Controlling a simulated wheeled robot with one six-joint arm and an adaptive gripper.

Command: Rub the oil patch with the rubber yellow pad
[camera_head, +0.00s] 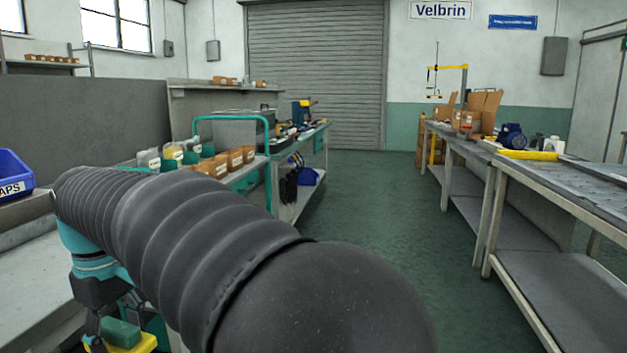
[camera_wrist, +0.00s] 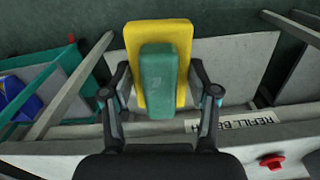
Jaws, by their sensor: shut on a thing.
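My gripper (camera_wrist: 160,84) is shut on the green handle (camera_wrist: 157,85) of the yellow pad (camera_wrist: 182,38). In the wrist view the pad lies flat behind its handle, between the two fingers. In the head view my gripper (camera_head: 117,318) is at the lower left, with the green handle (camera_head: 122,333) and part of the yellow pad (camera_head: 140,346) under it; the frame's edge cuts it off. My arm hides much of the middle foreground. I cannot make out the oil patch in either view.
A grey bench (camera_head: 28,285) with a blue bin (camera_head: 12,172) is at the left. In the wrist view a bench edge bears a partly hidden label (camera_wrist: 228,124) and a red knob (camera_wrist: 272,162). Metal benches (camera_head: 560,190) line the right. The green floor (camera_head: 375,200) between is clear.

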